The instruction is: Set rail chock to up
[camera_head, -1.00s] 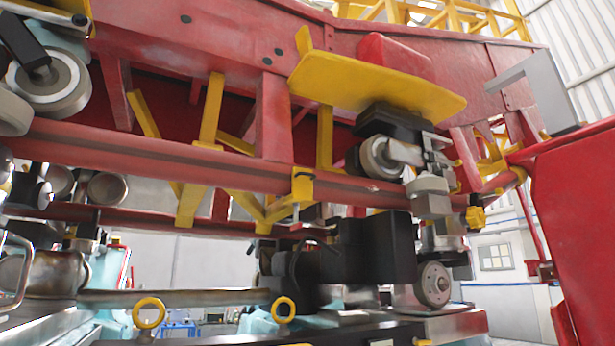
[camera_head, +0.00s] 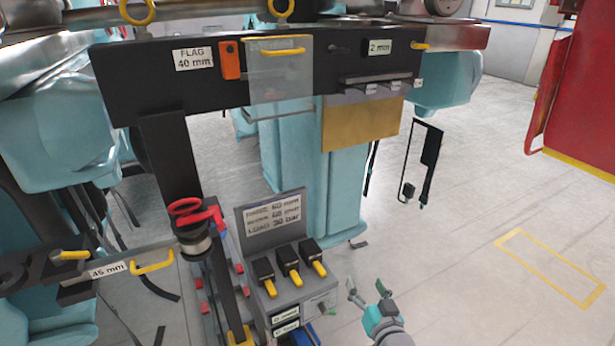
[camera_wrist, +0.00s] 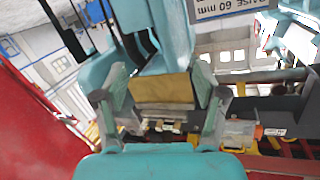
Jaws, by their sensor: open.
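No part is marked as the rail chock, and I cannot tell which part it is. My gripper (camera_head: 367,288) is at the bottom of the head view, open and empty, right of a grey control console (camera_head: 318,300). The console carries several black switches with yellow tips, including a middle one (camera_head: 290,265). A gap separates my gripper from the console. In the wrist view my spread fingers (camera_wrist: 160,92) frame a tan plate (camera_wrist: 162,90) under the black beam, with nothing between them.
A black beam (camera_head: 140,75) with a FLAG 40 mm label, clear panel and yellow handles crosses above. A teal pedestal (camera_head: 320,190) stands behind the console. A bar labelled 45 mm (camera_head: 105,270) is at left. Open floor (camera_head: 470,190) lies right, before a red structure (camera_head: 590,90).

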